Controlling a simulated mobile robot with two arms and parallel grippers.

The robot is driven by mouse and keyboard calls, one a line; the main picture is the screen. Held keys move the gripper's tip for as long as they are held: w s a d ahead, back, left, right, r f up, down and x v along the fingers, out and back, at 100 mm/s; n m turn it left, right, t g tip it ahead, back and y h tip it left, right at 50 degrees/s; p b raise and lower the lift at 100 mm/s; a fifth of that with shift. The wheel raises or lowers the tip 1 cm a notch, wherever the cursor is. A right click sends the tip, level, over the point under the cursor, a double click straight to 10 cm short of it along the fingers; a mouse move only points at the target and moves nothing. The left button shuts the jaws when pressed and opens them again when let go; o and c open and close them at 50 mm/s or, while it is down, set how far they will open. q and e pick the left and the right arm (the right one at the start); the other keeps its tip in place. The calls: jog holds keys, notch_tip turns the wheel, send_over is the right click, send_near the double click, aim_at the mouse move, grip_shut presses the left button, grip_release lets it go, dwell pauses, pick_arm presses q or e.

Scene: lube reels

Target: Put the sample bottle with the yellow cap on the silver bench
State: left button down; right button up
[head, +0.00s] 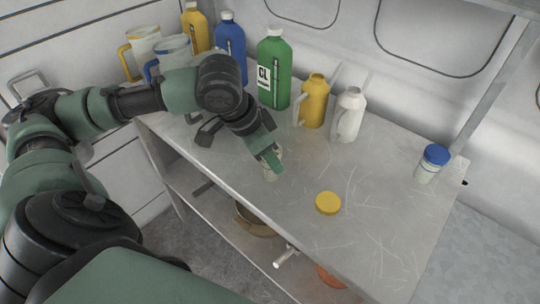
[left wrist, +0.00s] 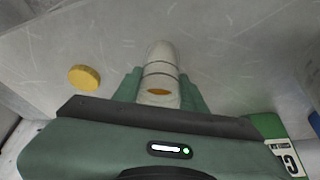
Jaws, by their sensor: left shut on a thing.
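My left gripper (head: 272,161) is shut on a pale sample bottle (head: 270,172) just over the silver bench (head: 370,240). In the left wrist view the bottle (left wrist: 161,60) sits between the two green fingers, with an amber patch at its near end. I see no yellow cap on it. I cannot tell whether its base touches the bench. A round yellow cap (head: 328,203) lies on the bench to the right of the gripper; it also shows in the left wrist view (left wrist: 84,78). My right gripper is not in view.
A blue-capped sample bottle (head: 430,164) stands at the bench's right end. A green bottle (head: 274,70), a yellow jug (head: 314,102) and a white jug (head: 347,115) stand along the back. A lower shelf holds a brown bowl (head: 252,222). The bench's right front is clear.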

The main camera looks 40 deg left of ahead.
pick_arm(q)
jog(key=c, duration=0.8)
grip_release()
jog(key=shift+f, duration=0.1)
jog(key=p+v, duration=0.1)
jog(key=v, duration=1.1)
